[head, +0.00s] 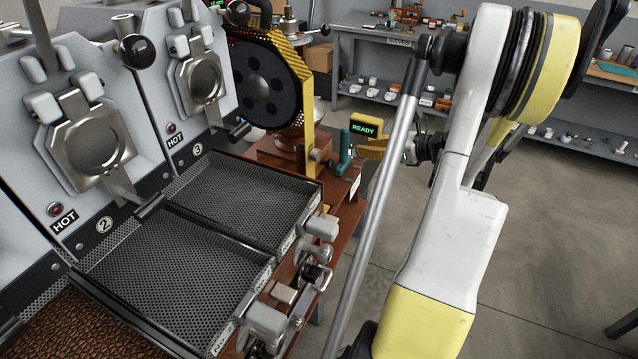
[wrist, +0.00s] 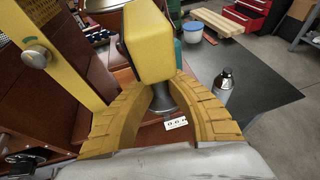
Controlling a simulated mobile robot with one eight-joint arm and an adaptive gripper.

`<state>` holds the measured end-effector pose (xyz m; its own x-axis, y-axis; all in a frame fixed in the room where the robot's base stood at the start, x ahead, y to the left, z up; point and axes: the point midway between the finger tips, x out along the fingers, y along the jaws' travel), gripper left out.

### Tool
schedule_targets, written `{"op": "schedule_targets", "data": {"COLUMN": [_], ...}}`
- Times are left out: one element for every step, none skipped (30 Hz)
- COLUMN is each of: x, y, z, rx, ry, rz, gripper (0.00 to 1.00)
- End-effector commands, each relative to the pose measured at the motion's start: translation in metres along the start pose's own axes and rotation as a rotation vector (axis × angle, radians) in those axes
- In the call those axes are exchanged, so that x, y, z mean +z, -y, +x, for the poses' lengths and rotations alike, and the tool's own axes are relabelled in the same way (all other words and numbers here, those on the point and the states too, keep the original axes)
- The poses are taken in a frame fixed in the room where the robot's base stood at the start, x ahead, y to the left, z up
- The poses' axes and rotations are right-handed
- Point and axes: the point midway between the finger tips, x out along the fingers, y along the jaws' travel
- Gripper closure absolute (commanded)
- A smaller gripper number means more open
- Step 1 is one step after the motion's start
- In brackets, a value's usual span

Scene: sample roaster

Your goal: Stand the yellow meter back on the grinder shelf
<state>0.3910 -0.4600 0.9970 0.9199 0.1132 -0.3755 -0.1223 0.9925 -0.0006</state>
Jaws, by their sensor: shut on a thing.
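The yellow meter (head: 364,126) has a green "READY" display that faces the head camera. In the wrist view its yellow body (wrist: 150,45) is upright with a slight tilt, on a dark grey stem. My gripper (head: 372,148) is shut on the meter; its tan ridged fingers (wrist: 157,88) close around the stem just below the body. The brown grinder shelf (head: 340,190) lies below and left of the meter, with a white label on its edge. I cannot tell whether the stem's foot touches the shelf.
A teal object (head: 345,146) stands just left of the meter. The grinder's yellow frame (head: 309,125) and black wheel (head: 262,84) are further left. Perforated trays (head: 175,270) lie in front. A steel bottle (wrist: 224,85) stands on a dark mat at right.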

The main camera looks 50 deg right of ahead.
Motion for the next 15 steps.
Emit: {"op": "schedule_targets", "data": {"x": [-0.007,-0.01,-0.014,-0.017,-0.019,-0.022,-0.024,-0.026,-0.029,-0.03,-0.032,-0.033,-0.033,-0.034,-0.034], "y": [-0.01,-0.016,-0.025,-0.031,-0.037,-0.045,-0.05,-0.055,-0.061,-0.066,-0.069,-0.073,-0.075,-0.077,-0.079], "z": [0.011,0.018,0.026,0.032,0.039,0.047,0.052,0.058,0.064,0.068,0.072,0.075,0.078,0.08,0.081], "rx": [0.004,0.005,0.005,0.005,0.005,0.004,0.005,0.005,0.004,0.005,0.003,0.003,0.003,0.003,0.002], "ry": [0.0,0.0,0.0,0.0,0.0,0.0,0.0,0.0,0.0,0.0,0.0,0.0,0.0,0.0,0.0], "rz": [-0.002,-0.001,-0.001,-0.001,-0.001,-0.002,-0.002,-0.002,-0.001,-0.001,-0.001,-0.001,-0.001,-0.001,-0.001], "gripper": [1.0,1.0,1.0,1.0,1.0,1.0,1.0,1.0,1.0,1.0,1.0,1.0,1.0,1.0,1.0]}}
